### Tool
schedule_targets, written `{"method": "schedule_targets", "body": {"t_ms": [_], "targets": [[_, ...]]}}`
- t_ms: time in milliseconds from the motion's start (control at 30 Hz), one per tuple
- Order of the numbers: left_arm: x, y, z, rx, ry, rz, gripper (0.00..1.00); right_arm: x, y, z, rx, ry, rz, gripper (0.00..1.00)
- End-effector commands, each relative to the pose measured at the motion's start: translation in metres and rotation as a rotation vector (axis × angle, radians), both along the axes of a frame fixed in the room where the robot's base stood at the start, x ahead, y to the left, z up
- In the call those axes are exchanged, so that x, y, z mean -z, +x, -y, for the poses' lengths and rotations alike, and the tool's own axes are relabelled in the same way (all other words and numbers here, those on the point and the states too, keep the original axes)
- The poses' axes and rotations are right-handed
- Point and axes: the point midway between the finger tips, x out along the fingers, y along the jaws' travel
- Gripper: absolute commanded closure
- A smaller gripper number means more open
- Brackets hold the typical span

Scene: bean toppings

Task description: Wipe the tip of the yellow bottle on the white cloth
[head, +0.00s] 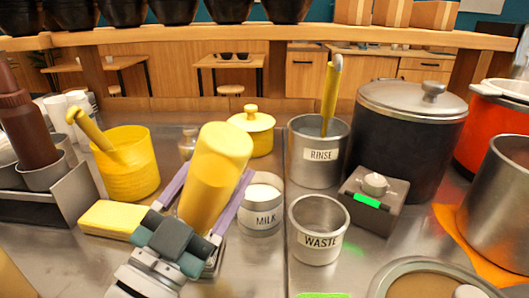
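The yellow bottle (218,152) is tilted, with its broad, pale end up and to the right. Its lower part is a deeper amber, and its tip is hidden behind my gripper. My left gripper (213,182) comes in from the bottom left, with its purple fingers on either side of the bottle, and is shut on it. I cannot make out a white cloth in this view. My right gripper is not in view.
A yellow sponge-like block (112,219) and a yellow pot (128,175) stand left of the bottle. The MILK cup (262,219), WASTE can (318,241) and RINSE can (318,155) stand right. A dark lidded pot (405,140) is behind a small device (370,207).

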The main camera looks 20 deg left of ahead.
Motion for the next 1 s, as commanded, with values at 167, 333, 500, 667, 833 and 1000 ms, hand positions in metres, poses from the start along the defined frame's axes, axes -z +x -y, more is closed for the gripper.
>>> {"method": "schedule_targets", "body": {"t_ms": [167,333,500,667,833,1000], "targets": [[0.001,0.002,0.008,0.001,-0.003,-0.001,0.53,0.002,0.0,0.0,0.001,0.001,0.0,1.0],[0.0,0.002,0.01,0.0,-0.003,-0.002,0.53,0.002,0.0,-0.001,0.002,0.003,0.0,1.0],[0.0,0.002,0.01,0.001,-0.003,-0.001,0.53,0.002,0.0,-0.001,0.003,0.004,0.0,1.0],[-0.007,0.002,0.01,0.001,-0.002,0.0,0.53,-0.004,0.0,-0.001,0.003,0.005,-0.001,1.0],[-0.024,0.002,0.01,0.0,-0.001,0.001,0.53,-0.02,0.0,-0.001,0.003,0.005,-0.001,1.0],[-0.042,0.002,0.01,0.001,-0.001,0.002,0.53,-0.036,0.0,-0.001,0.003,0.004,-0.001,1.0]]}}
